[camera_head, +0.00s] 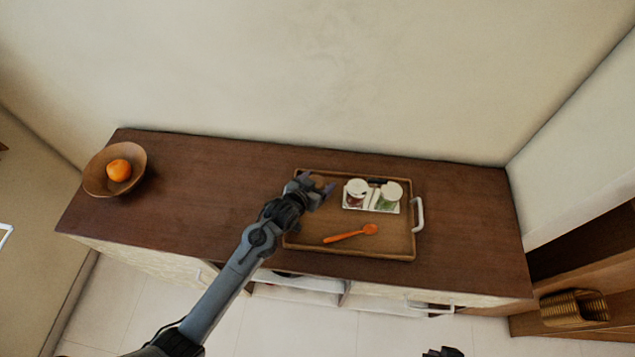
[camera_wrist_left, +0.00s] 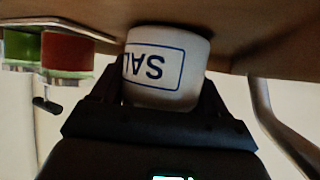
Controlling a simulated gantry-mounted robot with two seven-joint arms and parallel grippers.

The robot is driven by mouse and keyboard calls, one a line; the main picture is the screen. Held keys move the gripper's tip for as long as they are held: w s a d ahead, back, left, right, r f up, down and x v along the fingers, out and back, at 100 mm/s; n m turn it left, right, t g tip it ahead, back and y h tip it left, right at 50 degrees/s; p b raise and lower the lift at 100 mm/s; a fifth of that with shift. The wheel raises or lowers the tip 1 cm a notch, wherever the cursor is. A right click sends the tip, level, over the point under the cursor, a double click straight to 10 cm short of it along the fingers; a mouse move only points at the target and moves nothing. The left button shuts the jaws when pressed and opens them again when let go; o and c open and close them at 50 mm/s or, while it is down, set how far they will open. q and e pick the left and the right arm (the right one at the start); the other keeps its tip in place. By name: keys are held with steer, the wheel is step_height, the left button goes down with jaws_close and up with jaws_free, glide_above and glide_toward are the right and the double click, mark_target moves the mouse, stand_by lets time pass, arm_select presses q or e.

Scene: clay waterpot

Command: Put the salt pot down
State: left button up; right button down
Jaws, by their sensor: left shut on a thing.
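The white salt pot (camera_wrist_left: 165,68) with blue "SAL" lettering, upside down in the left wrist view, is between the fingers of my left gripper (camera_wrist_left: 165,105). My left gripper (camera_head: 318,188) is shut on it, over the left back part of the wooden tray (camera_head: 290,238). In the head view the gripper largely hides the pot. The pot's base is at or very near the tray surface; I cannot tell whether it touches. A small dark part at the bottom edge of the head view may be my right gripper (camera_head: 442,352); its jaws cannot be made out.
A white rack with two white-lidded jars (camera_head: 357,188) (camera_head: 391,192) stands right of my left gripper on the tray. An orange spoon (camera_head: 350,234) lies at the tray's front. A wooden bowl (camera_head: 96,182) with an orange (camera_head: 119,170) is at far left. The counter (camera_head: 210,195) between is clear.

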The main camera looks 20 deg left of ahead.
arm_select(q)
steer(key=shift+f, duration=0.15)
steer(key=o, duration=1.2)
steer(key=shift+s+r, duration=0.25)
steer(key=shift+r, duration=0.1)
steer(key=s+a+r+g, duration=0.1)
steer(key=s, duration=0.6)
steer(key=s+r+g+y+p, duration=0.1)
steer(key=s+g, duration=0.1)
steer(key=s, duration=0.6)
steer(key=s+a+r+g, duration=0.1)
steer(key=s, duration=0.6)
steer(key=shift+s+a+r+g, duration=0.15)
steer(key=shift+a+r+g, duration=0.05)
steer(key=shift+a+g, duration=0.2)
steer(key=s+g, duration=0.1)
steer(key=s, duration=0.2)
steer(key=s+g, duration=0.1)
steer(key=s, duration=0.2)
steer(key=s+r+g, duration=0.1)
steer(key=s, duration=0.2)
steer(key=shift+s+a+g+y, duration=0.3)
steer(key=shift+s+a+y, duration=0.05)
steer(key=shift+y, duration=0.05)
